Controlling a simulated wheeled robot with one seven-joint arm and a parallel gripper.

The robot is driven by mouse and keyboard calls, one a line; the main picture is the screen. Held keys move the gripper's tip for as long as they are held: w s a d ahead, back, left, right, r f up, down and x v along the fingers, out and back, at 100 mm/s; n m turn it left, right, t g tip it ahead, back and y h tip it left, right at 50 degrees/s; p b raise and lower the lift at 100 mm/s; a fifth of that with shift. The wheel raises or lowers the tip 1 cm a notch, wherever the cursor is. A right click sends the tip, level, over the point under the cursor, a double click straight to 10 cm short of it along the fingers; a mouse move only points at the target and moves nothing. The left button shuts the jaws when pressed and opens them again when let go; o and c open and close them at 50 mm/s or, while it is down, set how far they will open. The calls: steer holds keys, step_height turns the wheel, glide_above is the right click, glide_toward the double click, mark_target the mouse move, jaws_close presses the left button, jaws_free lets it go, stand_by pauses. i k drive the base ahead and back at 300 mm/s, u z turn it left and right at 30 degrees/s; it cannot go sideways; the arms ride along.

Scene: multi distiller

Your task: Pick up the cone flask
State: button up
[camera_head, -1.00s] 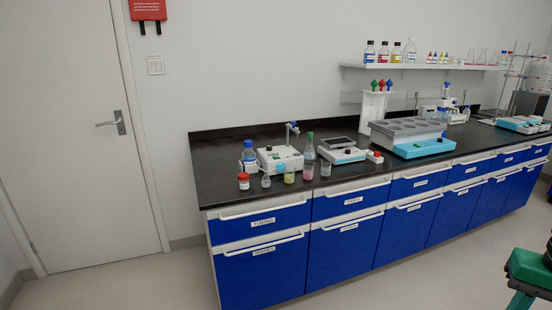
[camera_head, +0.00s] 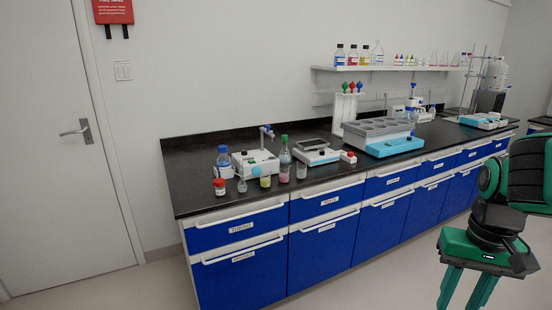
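A small clear flask (camera_head: 242,186) stands upright at the front left of the black bench, between a red-capped jar and a beaker of yellow liquid. It looks conical, but it is too small to be sure. More clear flasks (camera_head: 445,58) stand on the wall shelf, with a taller one (camera_head: 378,54) farther left on it. My gripper (camera_head: 464,304) is at the lower right, in front of the bench and far from all the flasks. Its two green fingers point down and are apart, with nothing seen between them. The finger ends reach the bottom edge.
The black bench (camera_head: 190,160) has blue drawers below. Near the small flask are a red-capped jar (camera_head: 219,187), a yellow beaker (camera_head: 265,181), a pink beaker (camera_head: 284,174) and a white stirrer (camera_head: 255,163). A grey-and-blue water bath (camera_head: 392,147) stands farther right. The floor in front is clear.

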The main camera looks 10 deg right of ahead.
mark_target(284, 156)
steer(key=i, duration=0.9)
steer(key=z, duration=0.05)
